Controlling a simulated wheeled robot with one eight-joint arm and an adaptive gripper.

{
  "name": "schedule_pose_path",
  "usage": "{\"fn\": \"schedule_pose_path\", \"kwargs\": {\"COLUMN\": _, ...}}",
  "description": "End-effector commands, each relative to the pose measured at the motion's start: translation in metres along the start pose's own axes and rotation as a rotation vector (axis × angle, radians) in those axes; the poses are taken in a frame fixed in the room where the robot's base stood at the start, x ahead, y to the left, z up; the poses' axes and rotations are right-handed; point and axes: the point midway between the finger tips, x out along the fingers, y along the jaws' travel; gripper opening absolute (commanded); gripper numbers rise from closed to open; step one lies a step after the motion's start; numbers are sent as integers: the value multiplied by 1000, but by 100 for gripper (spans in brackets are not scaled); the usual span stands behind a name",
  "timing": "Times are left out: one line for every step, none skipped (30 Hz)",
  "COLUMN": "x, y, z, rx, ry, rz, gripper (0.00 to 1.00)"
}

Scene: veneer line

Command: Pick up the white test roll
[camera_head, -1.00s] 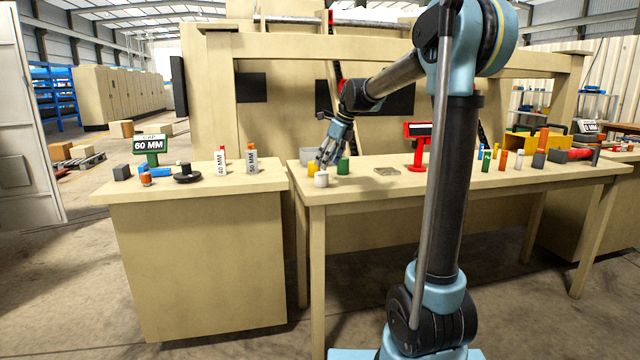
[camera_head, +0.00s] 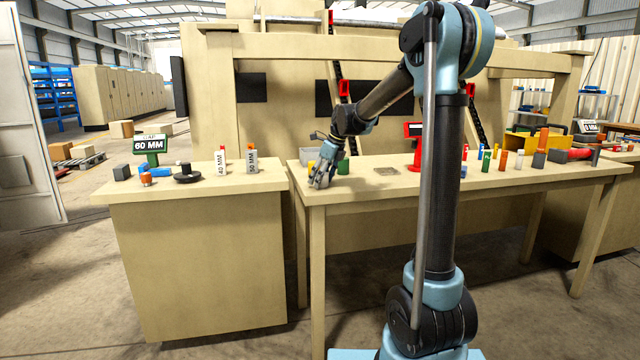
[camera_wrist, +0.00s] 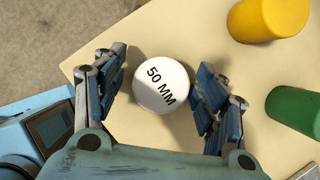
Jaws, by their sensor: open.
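The white test roll (camera_wrist: 160,85) stands on end near the table corner, its round top marked "50 MM" in the wrist view. My gripper (camera_wrist: 156,90) is open, with one blue-padded finger on each side of the roll. A small gap shows between the roll and the right finger; I cannot tell whether the left finger touches it. In the head view my gripper (camera_head: 319,184) is low over the table's left end and hides the roll there.
A yellow roll (camera_wrist: 268,18) and a green roll (camera_wrist: 294,108) stand to the right of the white roll. The table (camera_head: 400,184) has its left edge close by. A red stand (camera_head: 415,150) and several coloured rolls are farther right.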

Motion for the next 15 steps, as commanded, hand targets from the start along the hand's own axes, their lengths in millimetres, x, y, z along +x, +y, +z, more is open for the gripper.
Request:
{"fn": "schedule_pose_path", "kwargs": {"x": 0, "y": 0, "z": 0, "rx": 0, "ry": 0, "rz": 0, "gripper": 65}}
{"fn": "schedule_pose_path", "kwargs": {"x": 0, "y": 0, "z": 0, "rx": 0, "ry": 0, "rz": 0, "gripper": 58}}
{"fn": "schedule_pose_path", "kwargs": {"x": 0, "y": 0, "z": 0, "rx": 0, "ry": 0, "rz": 0, "gripper": 49}}
{"fn": "schedule_pose_path", "kwargs": {"x": 0, "y": 0, "z": 0, "rx": 0, "ry": 0, "rz": 0, "gripper": 42}}
{"fn": "schedule_pose_path", "kwargs": {"x": 0, "y": 0, "z": 0, "rx": 0, "ry": 0, "rz": 0, "gripper": 36}}
{"fn": "schedule_pose_path", "kwargs": {"x": 0, "y": 0, "z": 0, "rx": 0, "ry": 0, "rz": 0, "gripper": 27}}
{"fn": "schedule_pose_path", "kwargs": {"x": 0, "y": 0, "z": 0, "rx": 0, "ry": 0, "rz": 0, "gripper": 20}}
{"fn": "schedule_pose_path", "kwargs": {"x": 0, "y": 0, "z": 0, "rx": 0, "ry": 0, "rz": 0, "gripper": 13}}
{"fn": "schedule_pose_path", "kwargs": {"x": 0, "y": 0, "z": 0, "rx": 0, "ry": 0, "rz": 0, "gripper": 8}}
{"fn": "schedule_pose_path", "kwargs": {"x": 0, "y": 0, "z": 0, "rx": 0, "ry": 0, "rz": 0, "gripper": 8}}
{"fn": "schedule_pose_path", "kwargs": {"x": 0, "y": 0, "z": 0, "rx": 0, "ry": 0, "rz": 0, "gripper": 8}}
{"fn": "schedule_pose_path", "kwargs": {"x": 0, "y": 0, "z": 0, "rx": 0, "ry": 0, "rz": 0, "gripper": 8}}
{"fn": "schedule_pose_path", "kwargs": {"x": 0, "y": 0, "z": 0, "rx": 0, "ry": 0, "rz": 0, "gripper": 8}}
{"fn": "schedule_pose_path", "kwargs": {"x": 0, "y": 0, "z": 0, "rx": 0, "ry": 0, "rz": 0, "gripper": 8}}
{"fn": "schedule_pose_path", "kwargs": {"x": 0, "y": 0, "z": 0, "rx": 0, "ry": 0, "rz": 0, "gripper": 8}}
